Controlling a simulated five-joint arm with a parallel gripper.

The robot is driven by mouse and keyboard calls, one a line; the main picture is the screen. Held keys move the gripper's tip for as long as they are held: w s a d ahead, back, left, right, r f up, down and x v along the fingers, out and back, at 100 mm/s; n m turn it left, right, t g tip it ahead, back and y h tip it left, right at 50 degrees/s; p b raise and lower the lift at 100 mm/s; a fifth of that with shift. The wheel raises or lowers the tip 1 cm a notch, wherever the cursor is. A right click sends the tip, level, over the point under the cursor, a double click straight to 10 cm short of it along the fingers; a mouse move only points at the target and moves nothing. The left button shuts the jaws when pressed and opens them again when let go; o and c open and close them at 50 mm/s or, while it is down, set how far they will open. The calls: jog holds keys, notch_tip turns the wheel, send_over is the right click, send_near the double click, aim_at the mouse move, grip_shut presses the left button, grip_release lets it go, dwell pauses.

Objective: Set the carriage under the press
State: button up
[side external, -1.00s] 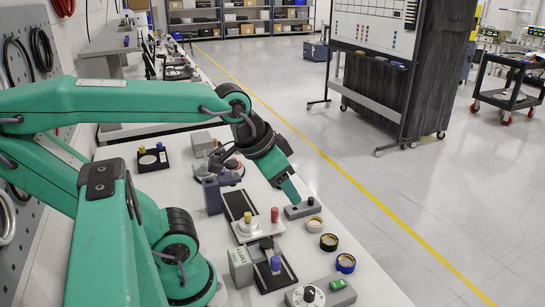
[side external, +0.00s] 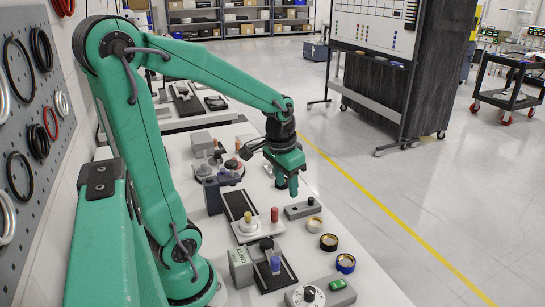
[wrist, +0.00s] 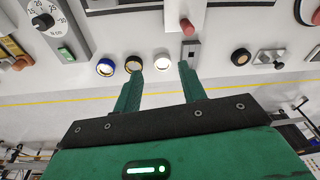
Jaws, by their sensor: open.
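In the side external view, a pale carriage (side external: 243,238) with a yellow knob (side external: 248,219) and a red peg (side external: 274,214) sits across a dark rail (side external: 232,202). The red peg also shows near the top of the wrist view (wrist: 187,27). A dark blue-grey block (side external: 211,195) stands beside the rail's far end; I cannot tell if it is the press. My gripper (side external: 286,190) is open and empty, pointing down above the bench beyond the carriage. In the wrist view its fingers (wrist: 159,65) are apart, with nothing between them.
A grey switch box (side external: 301,209) and several ring-shaped parts (side external: 329,242) lie along the bench's right side. A second rail with a blue knob (side external: 275,265) stands nearer, beside a labelled grey box (side external: 240,268) and a dial (side external: 306,297).

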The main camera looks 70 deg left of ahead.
jog(key=n+g, duration=0.1)
jog(key=g, duration=0.1)
send_over(275, 208)
jog(key=shift+h, duration=0.3)
notch_tip(275, 208, down, 6)
jog(key=shift+f, duration=0.2)
jog(key=shift+f, duration=0.1)
jog(key=shift+f, duration=3.75)
grip_shut()
